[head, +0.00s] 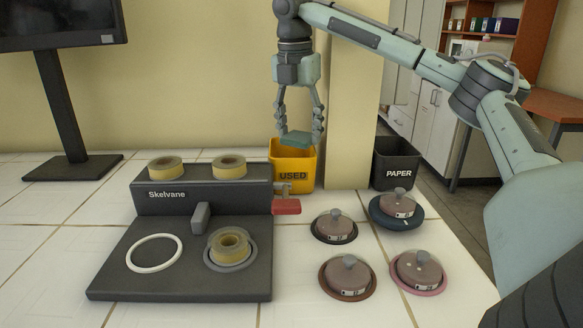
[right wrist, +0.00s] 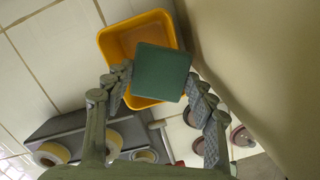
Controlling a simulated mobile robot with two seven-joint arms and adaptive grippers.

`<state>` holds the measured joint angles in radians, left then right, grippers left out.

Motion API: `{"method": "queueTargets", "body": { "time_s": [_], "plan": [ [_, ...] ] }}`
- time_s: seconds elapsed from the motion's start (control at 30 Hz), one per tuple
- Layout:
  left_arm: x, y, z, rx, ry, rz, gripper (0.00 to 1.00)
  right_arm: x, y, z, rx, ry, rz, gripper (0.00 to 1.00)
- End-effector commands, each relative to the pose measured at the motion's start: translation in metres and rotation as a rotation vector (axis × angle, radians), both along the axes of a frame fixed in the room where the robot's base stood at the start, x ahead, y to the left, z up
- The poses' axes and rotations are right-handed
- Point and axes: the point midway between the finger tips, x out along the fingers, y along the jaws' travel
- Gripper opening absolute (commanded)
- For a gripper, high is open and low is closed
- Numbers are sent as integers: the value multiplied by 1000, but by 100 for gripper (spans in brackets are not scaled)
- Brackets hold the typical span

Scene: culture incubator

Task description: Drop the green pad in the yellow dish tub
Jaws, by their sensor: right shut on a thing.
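The green pad (head: 298,138) is held between the fingers of my right gripper (head: 301,135), which is shut on it. In the right wrist view the pad (right wrist: 161,72) is a flat green square between the fingertips. The yellow tub (head: 292,176), labelled USED, stands at the back of the table, below the pad. In the right wrist view the tub (right wrist: 108,42) lies beneath the pad, which covers part of its opening. The visible part of its inside looks empty. My left gripper is not in view.
A black PAPER bin (head: 396,166) stands right of the wall column (head: 352,95). The dark Skelvane device (head: 200,197) with yellow rings stands at front left, its red lever (head: 287,207) towards the tub. Several lidded dishes (head: 347,277) sit at front right. A monitor stands at back left.

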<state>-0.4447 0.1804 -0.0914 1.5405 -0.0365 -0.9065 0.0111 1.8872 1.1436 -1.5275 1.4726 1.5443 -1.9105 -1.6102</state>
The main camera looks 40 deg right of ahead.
Motion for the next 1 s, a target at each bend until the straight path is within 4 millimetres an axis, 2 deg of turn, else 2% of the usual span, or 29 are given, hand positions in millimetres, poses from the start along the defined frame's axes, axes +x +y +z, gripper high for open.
{"method": "queueTargets", "body": {
  "time_s": [0.13, 0.4, 0.43, 0.6, 0.83, 1.0],
  "plan": [
    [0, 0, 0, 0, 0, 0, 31, 0, 0, -8, 1, 0, -1, 29],
    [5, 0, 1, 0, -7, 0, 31, 0, 0, -9, 1, 0, -1, 29],
    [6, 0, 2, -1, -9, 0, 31, 0, 0, -9, 1, 0, -1, 57],
    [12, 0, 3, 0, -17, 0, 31, 0, 0, -9, 1, 0, -1, 78],
    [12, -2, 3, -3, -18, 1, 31, 0, 0, -9, 1, 0, -1, 80],
    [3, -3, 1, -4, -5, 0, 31, 0, 1, -4, 0, -1, -1, 80]
  ]
}}
